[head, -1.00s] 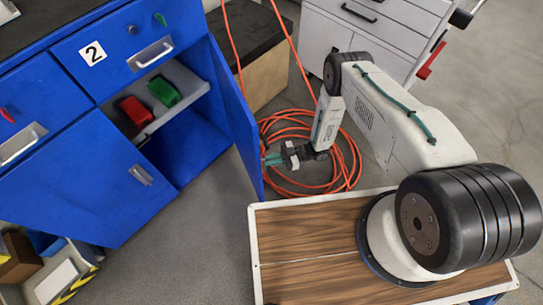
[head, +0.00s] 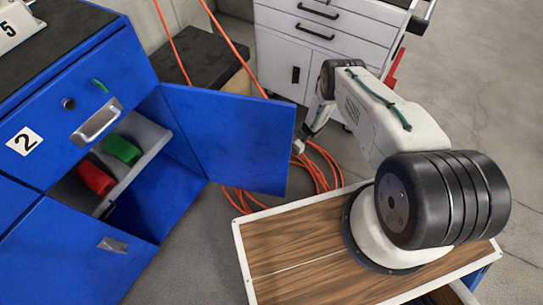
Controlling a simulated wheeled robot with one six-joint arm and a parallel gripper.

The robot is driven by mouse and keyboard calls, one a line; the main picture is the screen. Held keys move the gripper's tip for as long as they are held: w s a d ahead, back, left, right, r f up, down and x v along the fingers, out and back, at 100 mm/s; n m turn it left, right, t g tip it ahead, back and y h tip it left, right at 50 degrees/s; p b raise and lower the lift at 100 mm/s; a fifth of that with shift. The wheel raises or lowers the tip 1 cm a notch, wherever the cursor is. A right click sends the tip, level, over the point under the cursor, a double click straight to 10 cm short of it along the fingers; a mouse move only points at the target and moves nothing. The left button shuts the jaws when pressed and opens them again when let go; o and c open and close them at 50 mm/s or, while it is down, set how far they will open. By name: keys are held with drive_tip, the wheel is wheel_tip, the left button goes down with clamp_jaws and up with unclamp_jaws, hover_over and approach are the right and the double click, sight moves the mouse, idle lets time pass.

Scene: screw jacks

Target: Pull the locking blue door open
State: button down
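The blue door (head: 235,138) of the blue cabinet (head: 62,147) stands open, swung out to the right of the compartment, its broad face toward me. A red block (head: 95,177) and a green block (head: 122,149) sit on the grey shelf inside. My gripper (head: 298,145) is at the door's far right edge, at the end of my white arm. Its fingers are mostly hidden behind the door, so I cannot tell whether they touch it or how they are set.
An orange hose (head: 325,170) lies coiled on the floor behind the door. A white drawer cabinet (head: 325,40) stands at the back, a black-topped box (head: 205,48) left of it. My wooden-topped base is close to the door's lower right. Open floor lies far right.

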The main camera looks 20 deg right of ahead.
drive_tip(key=shift+w+a+g, duration=0.15)
drive_tip(key=shift+a+g, duration=0.15)
drive_tip(key=c, duration=1.5)
unclamp_jaws()
drive_tip(key=shift+a, duration=0.2)
drive_tip(key=shift+d, duration=0.15)
drive_tip(key=shift+d, duration=0.25)
drive_tip(key=shift+v, duration=3.8)
drive_tip(key=shift+d, duration=0.1)
